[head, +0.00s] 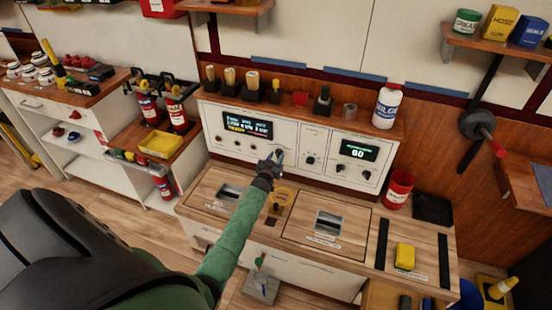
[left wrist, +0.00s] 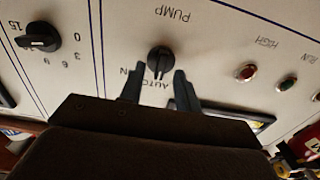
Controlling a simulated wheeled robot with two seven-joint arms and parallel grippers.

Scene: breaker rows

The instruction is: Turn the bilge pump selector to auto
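The bilge pump selector is a black round knob (left wrist: 160,62) on a white panel, under an upside-down PUMP label in the left wrist view. An AUTO label (left wrist: 155,86) shows between my fingers, and a partly covered label ending in N sits beside it. The knob's ridge runs roughly up and down in that view. My left gripper (left wrist: 158,82) is open, its two dark fingertips on either side of the knob with gaps showing. In the head view my left gripper (head: 276,160) is at the panel and hides the knob. My right gripper is not in view.
Another black dial (left wrist: 38,38) and red (left wrist: 246,72) and green (left wrist: 287,83) lamps flank the selector. In the head view, the white console (head: 295,140) carries two displays. A white bottle (head: 387,105) stands on its top shelf. A wooden counter (head: 365,228) lies in front.

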